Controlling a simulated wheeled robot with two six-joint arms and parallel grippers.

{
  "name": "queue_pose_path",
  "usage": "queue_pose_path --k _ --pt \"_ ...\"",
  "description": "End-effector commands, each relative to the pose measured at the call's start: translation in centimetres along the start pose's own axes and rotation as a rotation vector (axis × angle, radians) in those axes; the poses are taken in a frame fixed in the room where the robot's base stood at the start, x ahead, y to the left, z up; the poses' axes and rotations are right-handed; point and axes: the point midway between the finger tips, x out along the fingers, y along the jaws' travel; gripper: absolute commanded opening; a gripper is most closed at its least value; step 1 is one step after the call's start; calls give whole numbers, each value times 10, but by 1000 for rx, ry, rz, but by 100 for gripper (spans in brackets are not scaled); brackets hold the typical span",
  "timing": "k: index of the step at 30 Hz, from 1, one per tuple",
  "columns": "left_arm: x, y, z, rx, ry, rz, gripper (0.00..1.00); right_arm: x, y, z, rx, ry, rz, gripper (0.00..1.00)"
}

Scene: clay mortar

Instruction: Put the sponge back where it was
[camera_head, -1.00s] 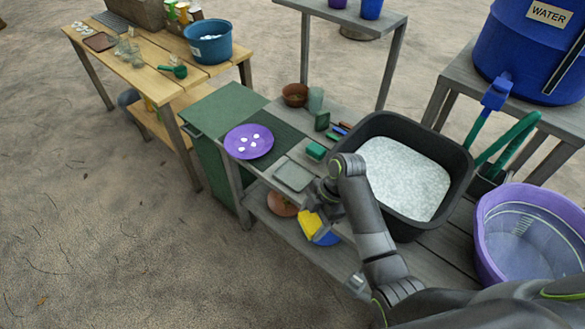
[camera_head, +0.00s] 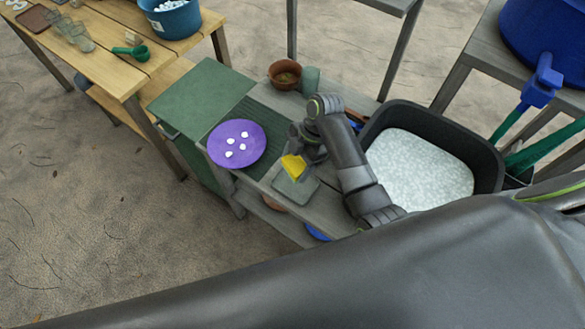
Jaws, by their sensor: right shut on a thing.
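The yellow sponge (camera_head: 293,166) is in my right gripper (camera_head: 303,156), which is shut on it. The gripper comes from the right and holds the sponge over the back part of a small grey square tray (camera_head: 297,190) on the grey bench. I cannot tell whether the sponge touches the tray. The gripper hides part of the sponge and the bench behind it. My left gripper is not in view.
A purple plate (camera_head: 237,144) with several white pieces lies left of the tray. A black basin (camera_head: 487,160) of whitish contents stands to the right. A brown pot (camera_head: 285,75) and a greenish cup (camera_head: 310,79) stand behind.

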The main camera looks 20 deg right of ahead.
Motion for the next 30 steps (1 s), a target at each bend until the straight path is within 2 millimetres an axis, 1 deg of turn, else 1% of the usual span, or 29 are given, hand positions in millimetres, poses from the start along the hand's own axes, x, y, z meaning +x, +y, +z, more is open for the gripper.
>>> queue_pose_path --k 1,3,6,8,11,15,18,22,30 --pt "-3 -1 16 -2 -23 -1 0 9 -1 3 3 2 -4 47" --pt "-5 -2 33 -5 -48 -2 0 19 -1 7 1 2 -4 47" --pt "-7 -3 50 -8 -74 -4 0 30 0 12 1 1 -1 47" --pt "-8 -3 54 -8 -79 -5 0 33 0 13 0 1 -1 47" --pt "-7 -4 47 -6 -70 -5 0 41 0 16 0 1 -1 47" --pt "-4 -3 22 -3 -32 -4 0 60 0 24 1 0 -2 47" --pt "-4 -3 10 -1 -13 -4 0 68 0 28 1 0 -1 47" --pt "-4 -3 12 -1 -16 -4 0 72 0 30 0 0 1 47" --pt "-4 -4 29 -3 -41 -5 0 74 0 30 0 0 0 47"
